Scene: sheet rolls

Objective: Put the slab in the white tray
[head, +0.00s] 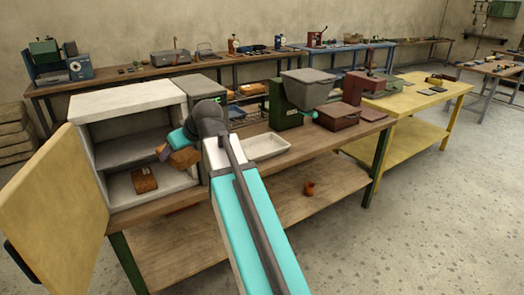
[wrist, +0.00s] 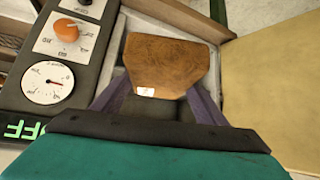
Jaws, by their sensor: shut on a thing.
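My gripper (wrist: 157,100) is shut on a brown slab (wrist: 165,62) with a small white label, its fingers on either side of it. In the head view the held slab (head: 184,158) is in front of the open white cabinet, partly hidden by my wrist. The white tray (head: 266,147) stands on the bench to the right of my gripper, apart from it; its visible inside looks empty. Another brown block (head: 145,179) with a pale label lies on the cabinet's lower floor.
The cabinet (head: 126,103) has its yellowish door (head: 55,215) swung open at left. Its control panel with dial and orange knob (wrist: 66,30) is close by my gripper. A green machine with a grey hopper (head: 307,88) stands beyond the tray. A small reddish pot (head: 309,188) sits on the lower shelf.

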